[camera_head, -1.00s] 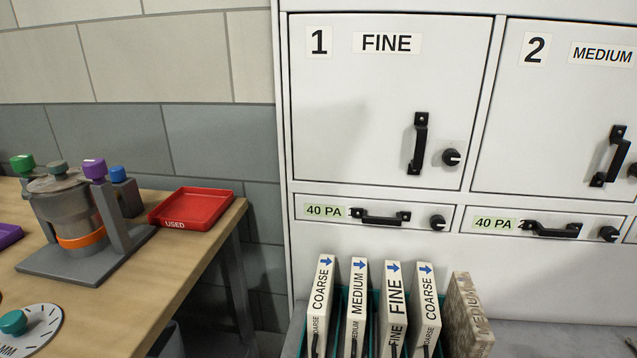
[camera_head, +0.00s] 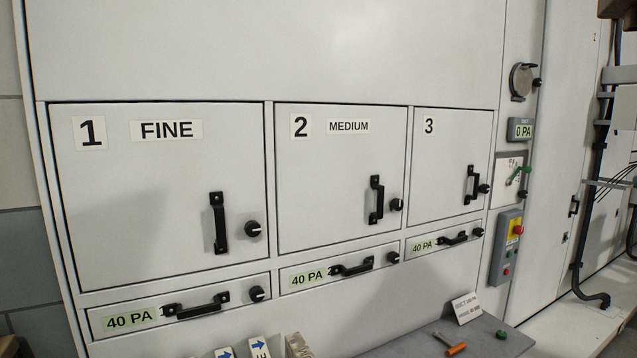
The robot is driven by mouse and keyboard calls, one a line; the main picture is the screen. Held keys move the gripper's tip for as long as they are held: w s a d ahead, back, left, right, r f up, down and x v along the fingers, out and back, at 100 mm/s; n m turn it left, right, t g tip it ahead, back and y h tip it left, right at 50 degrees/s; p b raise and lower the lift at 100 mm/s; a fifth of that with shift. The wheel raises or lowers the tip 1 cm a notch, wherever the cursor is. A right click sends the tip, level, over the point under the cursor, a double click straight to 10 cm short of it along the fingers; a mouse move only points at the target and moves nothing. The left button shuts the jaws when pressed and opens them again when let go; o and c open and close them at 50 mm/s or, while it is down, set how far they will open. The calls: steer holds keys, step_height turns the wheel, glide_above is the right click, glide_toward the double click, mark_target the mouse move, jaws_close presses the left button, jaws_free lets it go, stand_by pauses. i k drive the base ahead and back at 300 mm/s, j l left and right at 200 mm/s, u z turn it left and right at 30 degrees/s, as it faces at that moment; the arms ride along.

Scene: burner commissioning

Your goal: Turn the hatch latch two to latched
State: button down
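Hatch 2 (camera_head: 335,165), labelled MEDIUM, is a closed white door in the middle of the cabinet front. It has a black vertical handle (camera_head: 376,200). Its latch, a small round black knob (camera_head: 396,205), sits just right of the handle. The knob's pointer is too small to read. A smaller drawer-like panel (camera_head: 335,272) marked 40 PA lies below hatch 2, with its own black handle and knob. My gripper is not in view.
Hatch 1 (camera_head: 160,220), FINE, is left and hatch 3 (camera_head: 450,160) right, both closed. A control box (camera_head: 506,248) with a red button and a 0 PA display (camera_head: 520,129) are further right. A grey ledge (camera_head: 400,345) below holds a card and an orange-handled tool.

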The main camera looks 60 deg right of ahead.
mark_target(397, 204)
steer(key=z, duration=1.55)
